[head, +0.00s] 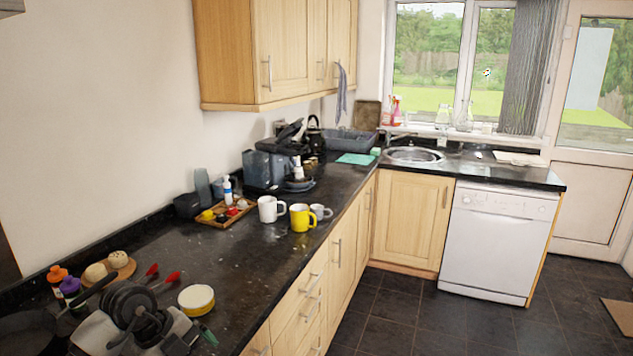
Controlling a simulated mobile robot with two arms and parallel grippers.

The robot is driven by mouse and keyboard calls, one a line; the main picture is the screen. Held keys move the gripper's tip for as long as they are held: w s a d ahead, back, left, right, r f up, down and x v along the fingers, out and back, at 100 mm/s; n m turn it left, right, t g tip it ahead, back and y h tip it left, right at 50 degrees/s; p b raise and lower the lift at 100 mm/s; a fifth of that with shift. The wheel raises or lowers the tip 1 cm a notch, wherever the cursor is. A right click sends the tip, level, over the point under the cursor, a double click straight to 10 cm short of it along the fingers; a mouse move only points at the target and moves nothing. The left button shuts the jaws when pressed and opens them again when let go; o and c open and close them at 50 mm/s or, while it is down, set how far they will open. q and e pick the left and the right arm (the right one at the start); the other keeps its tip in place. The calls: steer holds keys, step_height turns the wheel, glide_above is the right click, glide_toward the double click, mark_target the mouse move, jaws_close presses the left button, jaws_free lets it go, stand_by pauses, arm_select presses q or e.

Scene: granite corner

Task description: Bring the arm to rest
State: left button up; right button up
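A grey and black object (131,306) with dark round discs stands at the bottom left of the counter, cut off by the picture's edge.
The dark counter (150,240) holds a yellow mug (302,218), a white mug (270,209), a wooden tray (225,213) with small items, a round yellow-and-white tub (197,299) and red-tipped utensils. A sink (414,155) and white dishwasher (497,243) are at the back.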

arm_select(q)
steer(key=s+d+r+t+h, duration=0.2)
steer(key=d+r+t+h, duration=0.2)
steer(key=d+h, duration=0.25)
steer(key=s+d+r+t+h, duration=0.2)
steer(key=d+r+t+h, duration=0.15)
steer(key=d+h, duration=0.3)
steer(key=a+r+n+t+y, duration=0.2)
steer(key=a+n+t+y, duration=0.3)
steer(key=n+t+y, duration=0.5)
steer(key=s+a+f+n+g+y, duration=0.2)
steer(key=s+a+f+n+y, duration=0.1)
steer(key=a+f+n+y, duration=0.25)
steer(key=s+a+f+n+g+y, duration=0.25)
steer(key=s+f+n+y, duration=0.2)
steer(key=f+n, duration=0.35)
steer(key=s+d+f+g+h, duration=0.1)
steer(key=s+f+g, duration=0.4)
steer(key=s, duration=0.4)
steer(key=s+d+f+g+h, duration=0.2)
steer(key=s+f+g, duration=0.1)
steer(key=s+g, duration=0.4)
step_height(320, 180, down, 25)
steer(key=s, duration=0.1)
steer(key=s+a+f+g, duration=0.1)
steer(key=s+a+f, duration=0.2)
steer(key=s+f, duration=1.3)
steer(key=shift+s+f+g+y, duration=0.3)
steer(key=shift+s+f+y, duration=0.1)
steer(key=shift+f, duration=0.2)
